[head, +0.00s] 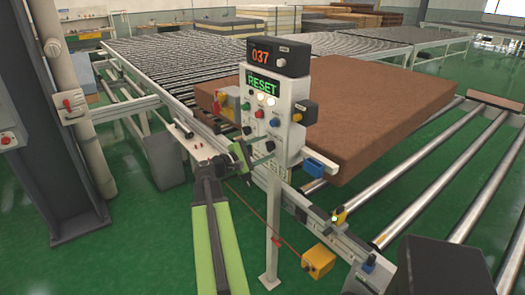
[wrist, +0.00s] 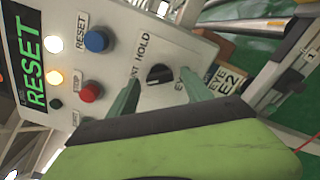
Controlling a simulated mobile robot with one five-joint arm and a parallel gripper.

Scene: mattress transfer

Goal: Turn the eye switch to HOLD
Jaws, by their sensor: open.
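The eye switch (wrist: 158,73) is a small black rotary knob on the white control panel (wrist: 190,50). The word HOLD is printed beside it, and another label is partly covered by my left finger. I cannot tell clearly which label the knob points at. My gripper (wrist: 163,80) is open, with one green finger on each side of the knob in the wrist view; I cannot tell whether they touch it. In the head view my gripper (head: 250,152) is at the lower left front of the panel, and I cannot make out the eye switch there.
The panel also carries a blue reset button (wrist: 96,41), a red stop button (wrist: 91,91), lit lamps and a green RESET display (head: 262,85). A brown mattress (head: 385,125) lies on rollers behind it. A yellow box (head: 318,260) is low at the right.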

